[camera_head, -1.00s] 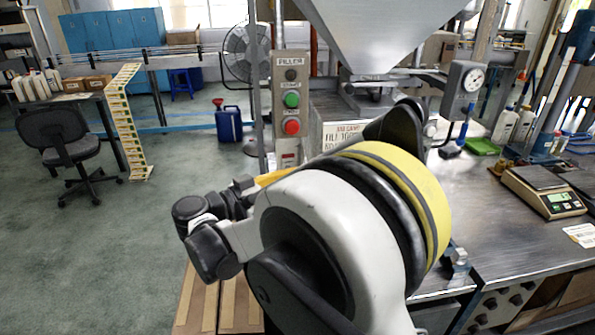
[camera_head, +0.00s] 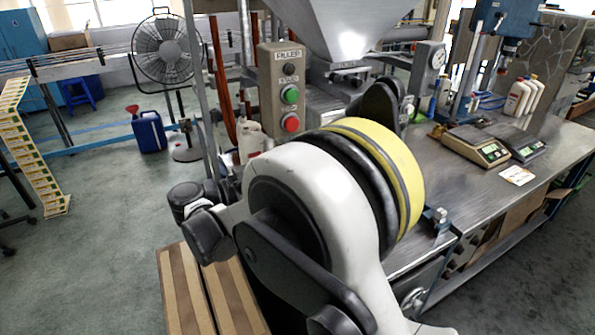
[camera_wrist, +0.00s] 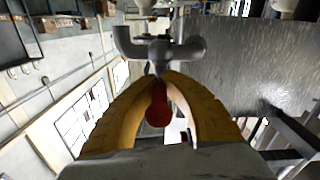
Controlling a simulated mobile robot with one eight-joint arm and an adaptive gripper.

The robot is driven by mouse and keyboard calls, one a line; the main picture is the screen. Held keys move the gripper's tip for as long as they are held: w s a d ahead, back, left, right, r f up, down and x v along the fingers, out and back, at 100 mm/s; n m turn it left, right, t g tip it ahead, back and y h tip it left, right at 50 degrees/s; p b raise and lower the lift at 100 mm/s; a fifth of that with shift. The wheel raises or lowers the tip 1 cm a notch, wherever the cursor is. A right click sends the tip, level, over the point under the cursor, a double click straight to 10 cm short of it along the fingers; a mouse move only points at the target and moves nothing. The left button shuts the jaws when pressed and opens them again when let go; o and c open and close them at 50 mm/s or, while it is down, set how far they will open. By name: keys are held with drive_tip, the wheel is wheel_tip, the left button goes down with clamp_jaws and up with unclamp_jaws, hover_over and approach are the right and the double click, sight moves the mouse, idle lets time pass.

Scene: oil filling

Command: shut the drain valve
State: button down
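In the wrist view the drain valve shows as a grey metal body with a spout (camera_wrist: 165,50), at the top middle. Its red handle (camera_wrist: 158,108) hangs down between the yellow fingers of my gripper (camera_wrist: 165,78). The two fingers arch in from both sides and their tips come close together just below the valve body, closed around the red handle. In the head view the valve and my gripper are hidden behind my own arm.
A filler control post (camera_head: 287,90) with green and red buttons stands behind my arm, beside a steel hopper (camera_head: 365,25). The steel bench (camera_head: 440,195) bears scales (camera_head: 475,148). A blue jug (camera_head: 149,132) and a fan (camera_head: 162,50) stand on the left, with open floor before them.

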idle(0.3)
drive_tip(key=c, duration=1.4)
unclamp_jaws()
drive_tip(key=v, duration=0.7)
drive_tip(key=shift+a, duration=0.3)
drive_tip(key=shift+a, duration=0.1)
